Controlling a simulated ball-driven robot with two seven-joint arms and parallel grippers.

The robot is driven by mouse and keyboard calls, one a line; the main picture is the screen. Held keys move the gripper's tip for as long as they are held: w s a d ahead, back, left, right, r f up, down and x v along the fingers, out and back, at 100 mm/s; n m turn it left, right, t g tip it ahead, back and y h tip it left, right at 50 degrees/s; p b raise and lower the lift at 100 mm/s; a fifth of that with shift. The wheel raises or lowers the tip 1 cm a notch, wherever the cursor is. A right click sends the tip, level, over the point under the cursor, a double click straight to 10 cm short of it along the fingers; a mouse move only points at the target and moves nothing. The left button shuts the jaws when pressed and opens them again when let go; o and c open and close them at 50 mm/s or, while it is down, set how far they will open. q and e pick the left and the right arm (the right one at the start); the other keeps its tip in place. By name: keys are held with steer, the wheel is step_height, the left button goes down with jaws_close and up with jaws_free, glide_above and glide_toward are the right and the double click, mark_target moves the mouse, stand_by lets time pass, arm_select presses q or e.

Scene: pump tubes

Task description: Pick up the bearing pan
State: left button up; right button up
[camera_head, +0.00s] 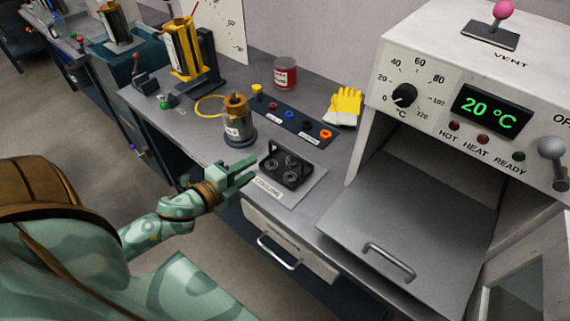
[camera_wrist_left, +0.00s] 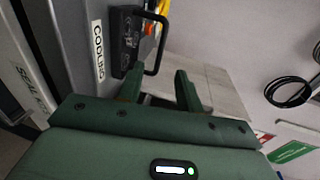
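The bearing pan (camera_head: 287,168) is a small black tray with a raised handle and several round metal bearings in it. It sits on the light plate marked COOLING (camera_head: 300,192) near the front edge of the bench. My left gripper (camera_head: 252,168) is just left of the pan in the head view, with its fingers pointing toward it. My right gripper is in neither view.
A metal canister with a brass-coloured top (camera_head: 238,125) stands close behind my left gripper. A strip of coloured parts (camera_head: 290,120), a red can (camera_head: 285,74) and a yellow glove (camera_head: 345,106) lie farther back. The oven (camera_head: 470,90), reading 20 °C, stands to the right.

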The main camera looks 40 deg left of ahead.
arm_select(q)
steer(key=b, duration=0.2)
glide_above(276, 172)
steer(key=s, duration=0.1)
step_height(276, 172, down, 2)
steer(key=shift+a, duration=0.1)
steer(key=shift+w, duration=0.5)
steer(key=b+x, duration=0.1)
steer(key=x, duration=0.3)
steer(key=shift+w+d+f, duration=0.1)
steer(key=shift+w+d, duration=0.1)
steer(key=shift+w, duration=0.1)
steer(key=shift+c, duration=0.4)
jaws_close()
